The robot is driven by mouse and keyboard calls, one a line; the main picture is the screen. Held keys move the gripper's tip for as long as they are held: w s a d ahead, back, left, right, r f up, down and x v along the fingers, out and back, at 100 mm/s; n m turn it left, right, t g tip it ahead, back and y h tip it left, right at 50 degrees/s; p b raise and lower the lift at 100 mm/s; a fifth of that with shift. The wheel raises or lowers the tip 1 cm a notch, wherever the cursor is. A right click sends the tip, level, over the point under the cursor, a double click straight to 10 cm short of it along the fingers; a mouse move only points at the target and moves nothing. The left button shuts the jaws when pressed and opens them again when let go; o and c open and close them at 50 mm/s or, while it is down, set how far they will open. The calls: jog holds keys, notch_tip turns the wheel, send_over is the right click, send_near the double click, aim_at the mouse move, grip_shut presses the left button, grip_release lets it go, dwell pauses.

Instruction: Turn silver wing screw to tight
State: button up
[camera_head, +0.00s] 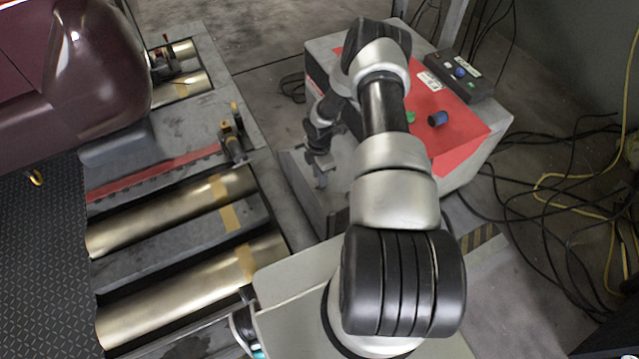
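My arm rises through the middle of the head view and bends back down on the left side of the cabinet. My gripper (321,180) points downward near the grey base plate beside the red-topped cabinet. It is small and dark here, and I cannot tell whether its fingers are open or shut. I cannot make out the silver wing screw. It may be hidden by my gripper or arm, or too small to see.
A cabinet with a red top (462,132) carries a blue-capped knob (437,118) and a black control box (462,76). Long metal rollers (190,295) lie at left, below a maroon car (70,80). Black and yellow cables (560,180) cover the floor at right.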

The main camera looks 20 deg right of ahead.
jog(key=shift+f+b, duration=0.3)
jog(key=shift+f, duration=1.4)
grip_shut()
